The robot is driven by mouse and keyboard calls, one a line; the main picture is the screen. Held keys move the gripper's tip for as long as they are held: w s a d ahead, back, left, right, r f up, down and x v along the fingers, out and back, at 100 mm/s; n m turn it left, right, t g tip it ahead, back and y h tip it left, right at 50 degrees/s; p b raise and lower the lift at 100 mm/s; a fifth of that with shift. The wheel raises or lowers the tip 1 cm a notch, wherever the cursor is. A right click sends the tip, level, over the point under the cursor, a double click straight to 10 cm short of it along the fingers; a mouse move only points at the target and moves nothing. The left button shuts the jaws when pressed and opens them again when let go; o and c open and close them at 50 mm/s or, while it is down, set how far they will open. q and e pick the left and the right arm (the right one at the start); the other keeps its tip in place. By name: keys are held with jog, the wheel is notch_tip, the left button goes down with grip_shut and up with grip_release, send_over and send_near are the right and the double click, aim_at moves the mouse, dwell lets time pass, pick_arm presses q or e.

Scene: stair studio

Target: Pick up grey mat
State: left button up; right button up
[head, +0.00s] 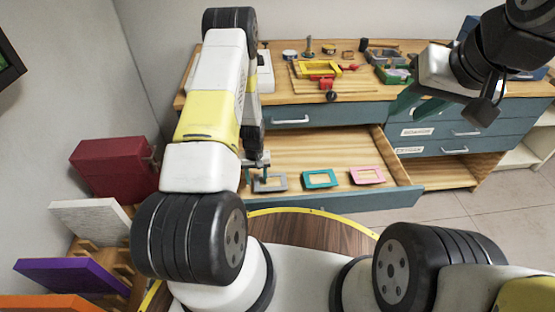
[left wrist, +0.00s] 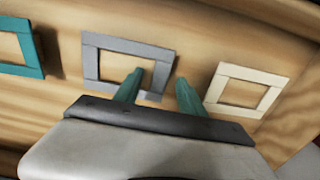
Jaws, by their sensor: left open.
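The grey mat (head: 271,188) is a flat, square frame with an open middle, lying in the open drawer. It also shows in the left wrist view (left wrist: 126,45), with its near right corner partly behind a finger. My left gripper (head: 256,167) is open and empty, over the drawer at the grey mat. In the left wrist view, one teal finger of my gripper (left wrist: 160,84) overlaps the mat's opening and the other is right of the mat. I cannot tell whether they touch it. My right gripper (head: 406,101) is at the upper right, away from the mat; its jaw gap is unclear.
A teal frame (head: 320,185) and a pink frame (head: 367,181) lie right of the grey mat. A white frame (left wrist: 222,83) lies on its other side. The drawer front (head: 345,198) borders them. Tools and trays cover the wooden bench top (head: 285,90) above.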

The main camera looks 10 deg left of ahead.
dwell(0.3)
pick_arm(q)
grip_shut()
